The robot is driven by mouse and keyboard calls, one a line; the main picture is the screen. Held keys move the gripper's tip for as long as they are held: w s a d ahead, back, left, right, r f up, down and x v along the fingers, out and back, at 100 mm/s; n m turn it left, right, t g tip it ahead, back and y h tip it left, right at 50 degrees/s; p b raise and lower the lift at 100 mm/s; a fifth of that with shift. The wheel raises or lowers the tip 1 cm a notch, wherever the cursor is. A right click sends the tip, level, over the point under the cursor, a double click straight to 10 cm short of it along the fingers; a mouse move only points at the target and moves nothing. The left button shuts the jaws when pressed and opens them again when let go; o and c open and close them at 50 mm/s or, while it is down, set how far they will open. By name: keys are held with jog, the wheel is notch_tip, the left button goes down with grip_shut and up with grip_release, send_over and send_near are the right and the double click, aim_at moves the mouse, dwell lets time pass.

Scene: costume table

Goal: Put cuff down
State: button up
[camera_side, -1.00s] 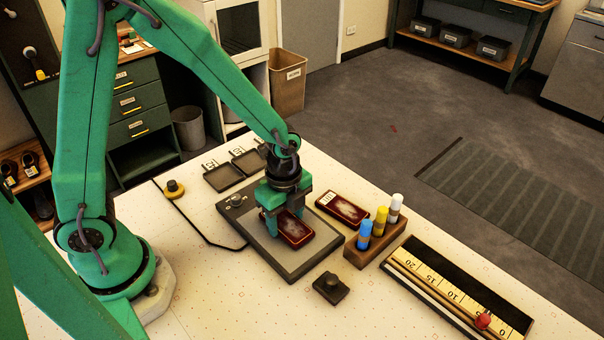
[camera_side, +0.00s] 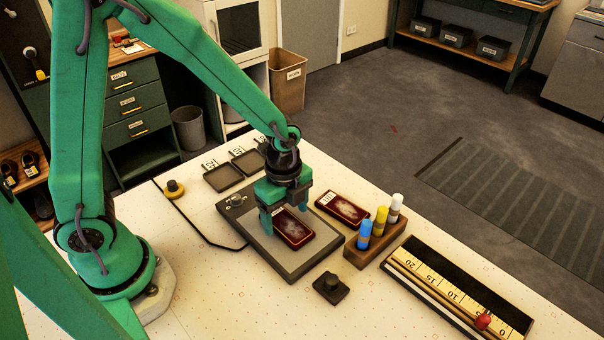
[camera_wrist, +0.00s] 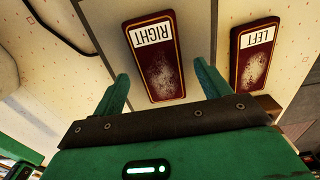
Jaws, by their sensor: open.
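A dark red cuff labelled RIGHT (camera_side: 296,231) lies flat on the grey pad (camera_side: 285,270). It also shows in the wrist view (camera_wrist: 160,72), with its white label toward the top. My gripper (camera_side: 284,216) is open just above this cuff. In the wrist view its two fingertips (camera_wrist: 162,74) are spread on either side of the cuff, with a gap on each side. A second dark red cuff, labelled LEFT (camera_side: 342,208), lies to the right, by the pad's right edge; it shows in the wrist view (camera_wrist: 256,52) too.
A wooden block (camera_side: 376,246) holds blue, yellow and white capped bottles right of the pad. A long ruler tray (camera_side: 455,290) lies further right. A small black knobbed object (camera_side: 331,288) sits in front. Dark little trays (camera_side: 223,177) stand behind the pad.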

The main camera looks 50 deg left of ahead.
aim_at(286, 222)
notch_tip(286, 222, up, 11)
jog(key=shift+f, duration=0.2)
dwell(0.3)
dwell(0.5)
jog(key=s+a+r+n+t, duration=0.5)
jog(key=s+a+r+n, duration=0.4)
jog(key=n, duration=0.9)
jog(key=shift+s+r+t, duration=0.3)
jog(key=shift+s+r, duration=0.2)
jog(key=shift+s, duration=0.05)
